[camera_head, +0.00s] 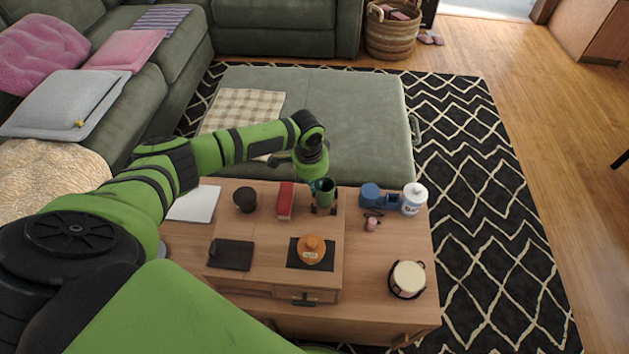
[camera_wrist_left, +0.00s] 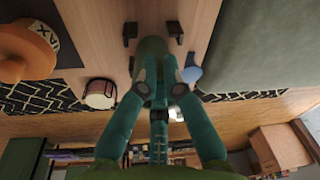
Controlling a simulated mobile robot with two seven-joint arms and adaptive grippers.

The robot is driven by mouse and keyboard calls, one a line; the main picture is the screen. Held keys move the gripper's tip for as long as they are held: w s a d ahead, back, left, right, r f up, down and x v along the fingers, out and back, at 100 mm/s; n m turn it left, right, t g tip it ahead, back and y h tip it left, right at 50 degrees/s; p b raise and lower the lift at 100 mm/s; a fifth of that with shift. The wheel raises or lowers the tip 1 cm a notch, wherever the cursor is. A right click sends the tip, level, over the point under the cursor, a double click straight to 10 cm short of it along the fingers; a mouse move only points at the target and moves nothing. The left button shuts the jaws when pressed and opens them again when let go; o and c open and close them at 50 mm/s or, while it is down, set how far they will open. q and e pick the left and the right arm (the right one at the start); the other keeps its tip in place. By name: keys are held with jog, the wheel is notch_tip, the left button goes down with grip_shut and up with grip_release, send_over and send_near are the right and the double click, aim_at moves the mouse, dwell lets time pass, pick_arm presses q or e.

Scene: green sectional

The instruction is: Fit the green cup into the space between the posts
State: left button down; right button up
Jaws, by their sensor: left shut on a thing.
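The green cup (camera_head: 325,190) is at the far side of the wooden table, held by my left gripper (camera_head: 313,185). In the left wrist view, the two fingertips of the gripper (camera_wrist_left: 156,78) are closed on the sides of the cup (camera_wrist_left: 153,48). Small black posts (camera_head: 333,210) show below the cup in the head view. In the left wrist view, a left post (camera_wrist_left: 129,33) and a right post (camera_wrist_left: 175,31) stand past the cup, on either side of it. I cannot tell whether the cup touches the table. My right gripper is not in view.
A red book (camera_head: 286,200) and a black cup-like object (camera_head: 245,199) stand left of the posts. An orange jar (camera_head: 311,249) sits nearer on a black mat. A blue tape dispenser (camera_head: 371,195) and white bottle (camera_head: 413,198) stand to the right.

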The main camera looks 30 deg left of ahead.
pick_arm(q)
jog(key=shift+f, duration=0.45)
dwell(0.5)
jog(key=c, duration=1.3)
grip_release()
jog(key=shift+r, duration=0.1)
notch_tip(320, 180, up, 8)
jog(key=p, duration=0.8)
